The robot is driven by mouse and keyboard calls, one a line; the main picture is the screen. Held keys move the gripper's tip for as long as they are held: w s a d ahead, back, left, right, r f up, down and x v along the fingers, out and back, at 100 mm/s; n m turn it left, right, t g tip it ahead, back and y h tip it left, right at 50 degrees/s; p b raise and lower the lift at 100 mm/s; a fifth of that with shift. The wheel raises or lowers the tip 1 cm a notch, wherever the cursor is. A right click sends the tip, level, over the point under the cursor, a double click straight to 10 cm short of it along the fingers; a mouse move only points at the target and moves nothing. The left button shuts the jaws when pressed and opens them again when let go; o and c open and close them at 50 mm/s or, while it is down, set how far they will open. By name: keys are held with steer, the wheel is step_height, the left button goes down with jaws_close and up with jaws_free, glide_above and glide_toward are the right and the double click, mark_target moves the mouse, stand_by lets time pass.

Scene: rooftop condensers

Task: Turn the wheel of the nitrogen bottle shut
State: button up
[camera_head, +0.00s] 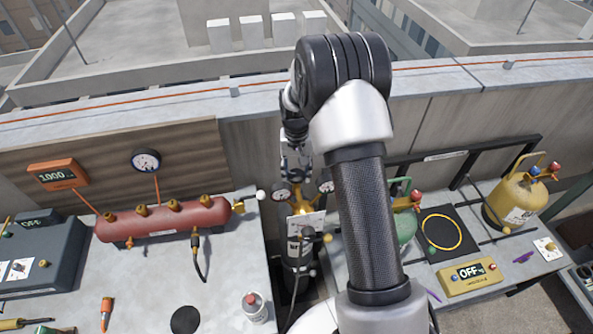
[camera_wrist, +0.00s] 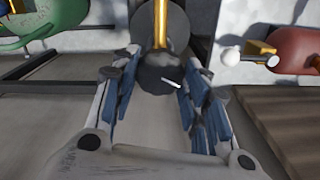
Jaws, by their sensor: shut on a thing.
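The nitrogen bottle (camera_head: 297,250) is a dark upright cylinder between the two benches, with brass fittings and two gauges on top. Its wheel (camera_wrist: 158,75) is dark and round with a small white mark, and shows in the wrist view with a brass stem behind it. My gripper (camera_wrist: 157,86) has its blue-padded fingers on either side of the wheel and is shut on it. In the head view my gripper (camera_head: 297,165) points down over the bottle's top; the wheel cannot be made out there, and my arm covers part of the area to the right.
A red manifold (camera_head: 165,221) with a brass valve and white ball handle lies left of the bottle. A green cylinder (camera_head: 404,226), a yellow cylinder (camera_head: 516,198) and a yellow scale display (camera_head: 469,278) stand right. A hose runs down beside the bottle. The parapet is behind.

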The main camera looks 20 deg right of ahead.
mark_target(296, 174)
steer(key=m, duration=1.2)
steer(key=shift+m, duration=0.4)
stand_by(0.3)
steer(key=o, duration=1)
steer(key=shift+o, duration=0.2)
steer(key=shift+r, duration=0.1)
step_height(296, 174, up, 12)
